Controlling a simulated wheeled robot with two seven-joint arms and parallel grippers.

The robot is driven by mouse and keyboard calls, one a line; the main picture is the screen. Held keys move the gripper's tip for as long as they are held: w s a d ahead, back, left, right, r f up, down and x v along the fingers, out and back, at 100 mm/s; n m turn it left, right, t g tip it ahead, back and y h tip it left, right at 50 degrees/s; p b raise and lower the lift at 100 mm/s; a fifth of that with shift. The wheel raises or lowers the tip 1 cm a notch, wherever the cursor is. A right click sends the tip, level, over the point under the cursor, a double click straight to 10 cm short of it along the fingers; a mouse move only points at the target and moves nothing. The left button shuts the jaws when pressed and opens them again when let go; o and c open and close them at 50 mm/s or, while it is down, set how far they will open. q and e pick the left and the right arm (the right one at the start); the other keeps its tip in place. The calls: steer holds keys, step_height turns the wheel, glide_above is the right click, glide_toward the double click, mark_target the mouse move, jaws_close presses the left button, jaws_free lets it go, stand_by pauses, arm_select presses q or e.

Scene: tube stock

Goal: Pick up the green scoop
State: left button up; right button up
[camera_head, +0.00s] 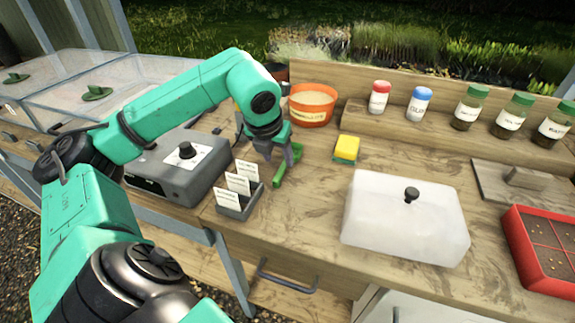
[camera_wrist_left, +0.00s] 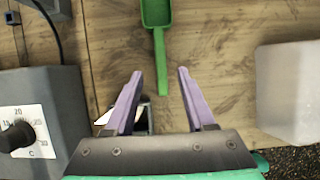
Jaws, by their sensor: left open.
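The green scoop (camera_head: 286,170) lies on the wooden bench between the grey control box and the white translucent cover. In the left wrist view the scoop (camera_wrist_left: 160,40) has its bowl at the top edge and its handle pointing down toward my jaws. My left gripper (camera_head: 281,156) is over the scoop, with its fingers pointing down. In the left wrist view its two fingers (camera_wrist_left: 160,72) are open, apart on either side of the handle's line, with nothing held between them. The gripper hides part of the scoop in the head view. My right gripper is not in view.
A label holder (camera_head: 236,207) with white cards stands just left of the scoop, beside the grey control box (camera_head: 172,182). An orange bowl (camera_head: 311,117) is behind; a yellow-green sponge (camera_head: 346,149) and white cover (camera_head: 405,225) are to the right. Bare bench lies between.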

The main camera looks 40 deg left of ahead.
mark_target(282, 168)
arm_select(q)
steer(key=x, duration=0.5)
steer(key=shift+w+p, duration=0.1)
steer(key=shift+p, duration=0.3)
jaws_close()
steer(key=shift+r, duration=0.15)
step_height(282, 168, up, 20)
steer(key=p, duration=0.5)
